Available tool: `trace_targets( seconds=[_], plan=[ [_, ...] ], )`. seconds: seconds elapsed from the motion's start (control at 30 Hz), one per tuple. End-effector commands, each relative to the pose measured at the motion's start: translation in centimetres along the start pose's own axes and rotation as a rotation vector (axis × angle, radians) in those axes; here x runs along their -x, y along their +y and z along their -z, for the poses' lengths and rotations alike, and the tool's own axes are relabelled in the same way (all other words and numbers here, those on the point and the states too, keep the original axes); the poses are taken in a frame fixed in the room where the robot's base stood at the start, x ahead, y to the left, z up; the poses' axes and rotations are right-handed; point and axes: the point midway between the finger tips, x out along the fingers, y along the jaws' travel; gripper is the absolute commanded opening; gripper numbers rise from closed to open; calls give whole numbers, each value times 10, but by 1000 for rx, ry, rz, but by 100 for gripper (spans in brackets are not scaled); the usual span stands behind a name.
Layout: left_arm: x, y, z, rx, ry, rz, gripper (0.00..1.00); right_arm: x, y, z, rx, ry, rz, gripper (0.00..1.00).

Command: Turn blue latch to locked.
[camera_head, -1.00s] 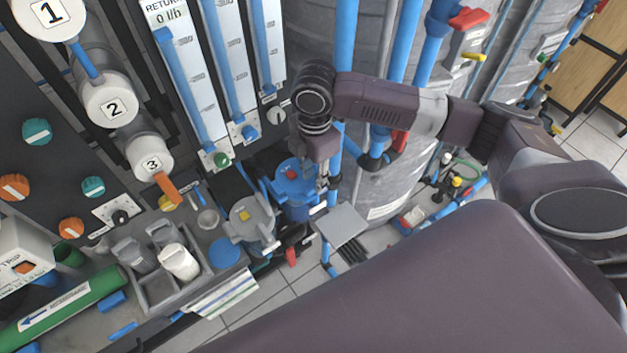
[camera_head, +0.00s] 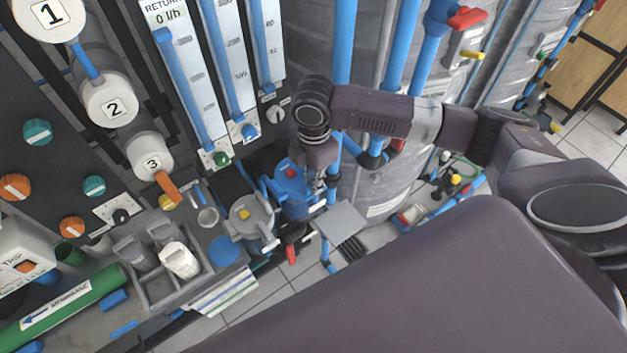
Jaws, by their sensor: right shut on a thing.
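My left gripper is not in view.
A grey housing (camera_head: 246,222) with a yellow spot stands just left of the blue one. A red-handled lever (camera_head: 291,254) and a grey plate (camera_head: 344,222) lie close by. Blue pipes (camera_head: 343,50) and a large grey tank (camera_head: 372,185) stand behind my right arm.

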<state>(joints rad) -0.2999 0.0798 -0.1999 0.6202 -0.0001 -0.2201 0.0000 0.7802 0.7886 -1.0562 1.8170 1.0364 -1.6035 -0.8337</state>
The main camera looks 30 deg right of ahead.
Motion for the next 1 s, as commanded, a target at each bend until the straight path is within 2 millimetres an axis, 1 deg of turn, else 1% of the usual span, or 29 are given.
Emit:
trace_targets(
  seconds=[0.17,0.37,0.57,0.7,0.9,1.0],
  plan=[
    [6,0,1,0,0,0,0,2,0,0,-21,1,1,0],
    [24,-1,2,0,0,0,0,5,0,1,-107,2,2,0],
    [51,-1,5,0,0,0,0,7,-1,2,-262,3,4,0],
    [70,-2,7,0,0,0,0,7,-1,1,-395,3,3,0],
    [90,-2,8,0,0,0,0,5,0,2,-585,4,3,0],
    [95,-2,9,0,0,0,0,4,0,2,-681,4,2,0]
  ],
)
